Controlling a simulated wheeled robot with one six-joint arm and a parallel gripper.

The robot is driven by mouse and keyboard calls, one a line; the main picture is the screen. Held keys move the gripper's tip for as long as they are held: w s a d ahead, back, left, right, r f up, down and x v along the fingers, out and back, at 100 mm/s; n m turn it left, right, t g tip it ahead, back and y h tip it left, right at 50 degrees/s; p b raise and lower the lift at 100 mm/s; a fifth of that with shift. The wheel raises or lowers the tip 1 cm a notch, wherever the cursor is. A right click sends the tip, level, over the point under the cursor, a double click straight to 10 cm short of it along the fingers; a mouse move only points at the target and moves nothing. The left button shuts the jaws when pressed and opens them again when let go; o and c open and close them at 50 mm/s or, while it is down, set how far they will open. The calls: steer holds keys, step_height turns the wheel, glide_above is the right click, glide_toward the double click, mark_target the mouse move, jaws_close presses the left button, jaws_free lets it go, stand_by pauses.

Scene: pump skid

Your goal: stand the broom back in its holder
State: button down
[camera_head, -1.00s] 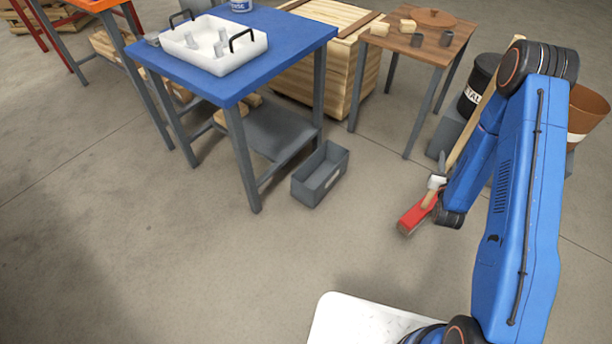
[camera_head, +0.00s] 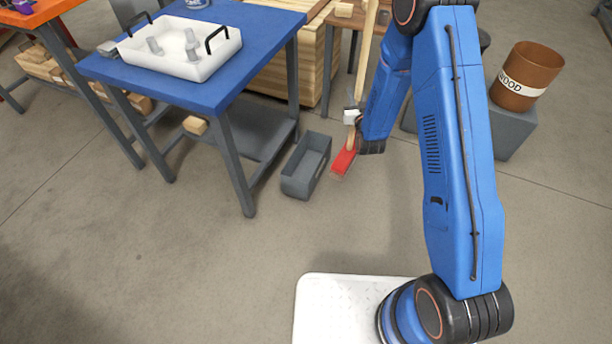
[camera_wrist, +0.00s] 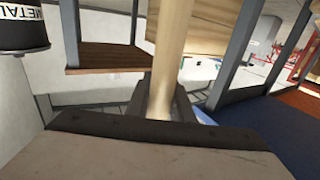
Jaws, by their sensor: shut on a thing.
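The broom has a long pale wooden handle (camera_head: 367,50) and a red head (camera_head: 343,163). My gripper (camera_head: 352,113) is shut on the handle just above the head, partly hidden by my blue arm. The broom is nearly upright, tilted slightly, head down, and seems to hang above the floor. In the wrist view the handle (camera_wrist: 172,55) runs up between my gripper's dark fingers (camera_wrist: 160,108). A grey open-topped box (camera_head: 306,165) stands on the floor just left of the broom head; I cannot tell whether it is the holder.
A blue table (camera_head: 200,95) with a white tray (camera_head: 205,65) stands left of the grey box. A wooden crate (camera_head: 300,60) is behind. A brown bin (camera_head: 527,75) stands on a grey block at right. A black METAL bin (camera_wrist: 22,30) shows in the wrist view. The front-left floor is clear.

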steer(key=a+r+n+y, duration=0.1)
steer(key=a+r, duration=0.2)
steer(key=a, duration=0.4)
steer(key=a+r+y, duration=0.1)
steer(key=a+r, duration=0.2)
steer(key=a, duration=0.4)
steer(key=a+f, duration=0.2)
steer(key=f, duration=0.6)
steer(key=a+f, duration=0.3)
steer(key=f, duration=0.6)
steer(key=shift+w+f, duration=0.25)
steer(key=shift+f, duration=0.15)
steer(key=c, duration=1.6)
jaws_free()
steer(key=shift+o, duration=0.2)
steer(key=v, duration=1.2)
steer(key=shift+r, duration=0.3)
